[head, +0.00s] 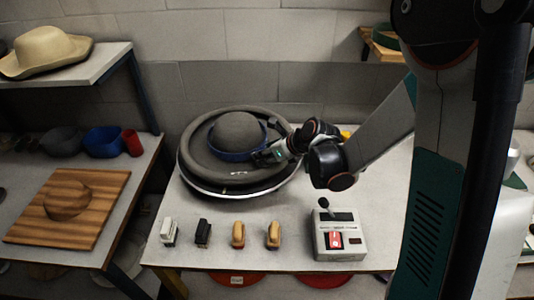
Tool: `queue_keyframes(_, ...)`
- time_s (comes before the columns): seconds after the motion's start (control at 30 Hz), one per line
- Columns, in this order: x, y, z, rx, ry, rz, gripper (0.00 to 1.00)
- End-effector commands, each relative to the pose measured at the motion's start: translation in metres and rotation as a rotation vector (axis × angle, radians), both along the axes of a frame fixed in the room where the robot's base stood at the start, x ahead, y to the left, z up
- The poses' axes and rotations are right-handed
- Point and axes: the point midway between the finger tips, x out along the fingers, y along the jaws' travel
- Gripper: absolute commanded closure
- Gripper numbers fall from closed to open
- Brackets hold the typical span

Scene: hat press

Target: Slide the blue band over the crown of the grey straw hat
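The grey straw hat (238,127) sits crown up on the round dark press ring on the table, left of centre in the head view. The blue band (229,156) is around the crown, low down near the brim; its far side is hidden behind the crown. My gripper (262,157) is at the right side of the crown, against or very close to the band's right edge. Its fingertips are small and dark, and I cannot tell whether they are shut on the band.
The thick ring (196,165) surrounds the hat. Several small brushes stand along the front edge, with a grey control box (340,238) with a lever to their right. A side table at left holds a wooden board (98,190) and a blue bowl (104,141). A cream hat (45,52) lies on the shelf.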

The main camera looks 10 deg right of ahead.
Motion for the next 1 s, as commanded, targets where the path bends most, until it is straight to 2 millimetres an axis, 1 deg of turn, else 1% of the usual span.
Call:
queue_keyframes(0.6, 0.000, 0.000, -0.012, 0.000, 0.000, 0.000, 0.74)
queue_keyframes(1.0, -0.001, -0.001, -0.014, -0.005, 0.003, 0.002, 0.74)
